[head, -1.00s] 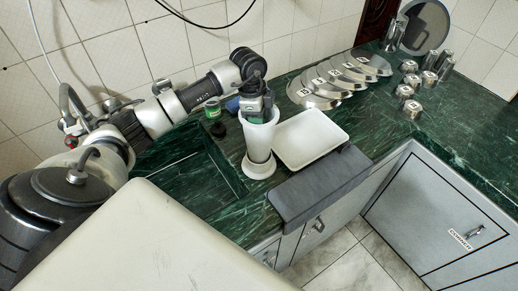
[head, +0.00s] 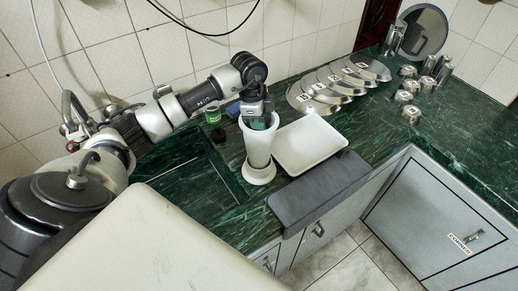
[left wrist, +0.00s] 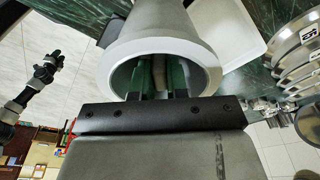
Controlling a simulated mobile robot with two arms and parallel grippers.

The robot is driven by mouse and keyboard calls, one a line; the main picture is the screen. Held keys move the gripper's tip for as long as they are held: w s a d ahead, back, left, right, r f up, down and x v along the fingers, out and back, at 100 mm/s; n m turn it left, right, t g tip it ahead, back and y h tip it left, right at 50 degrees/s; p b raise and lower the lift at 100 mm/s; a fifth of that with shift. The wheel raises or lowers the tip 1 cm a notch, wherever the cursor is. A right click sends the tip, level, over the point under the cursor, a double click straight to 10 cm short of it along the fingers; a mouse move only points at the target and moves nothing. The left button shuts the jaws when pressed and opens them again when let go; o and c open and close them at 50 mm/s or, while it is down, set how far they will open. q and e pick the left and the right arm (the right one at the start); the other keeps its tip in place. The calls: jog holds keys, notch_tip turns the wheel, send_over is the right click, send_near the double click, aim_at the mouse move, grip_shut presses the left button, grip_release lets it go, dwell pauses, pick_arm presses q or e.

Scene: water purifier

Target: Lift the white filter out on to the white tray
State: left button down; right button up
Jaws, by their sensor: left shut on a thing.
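A tall white tapered housing (head: 258,146) stands upright on the green counter on a round white base, open at the top. My left gripper (left wrist: 158,84) reaches down into its mouth. In the left wrist view its two green fingers are inside the rim, with a pale thing between them, probably the white filter (left wrist: 159,70). Most of that thing is hidden by the housing. In the head view the fingers (head: 259,123) are at the housing's mouth and the filter cannot be made out. The white tray (head: 311,144) lies empty, right beside the housing.
A green jar (head: 213,116) stands behind left. Numbered metal lids (head: 338,80) and steel cups (head: 410,90) are farther right. In the left wrist view, a small dark arm (left wrist: 40,80), probably my right, shows at left.

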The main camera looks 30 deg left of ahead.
pick_arm(q)
notch_tip(320, 180, up, 23)
jog(key=p, duration=1)
dwell(1.1)
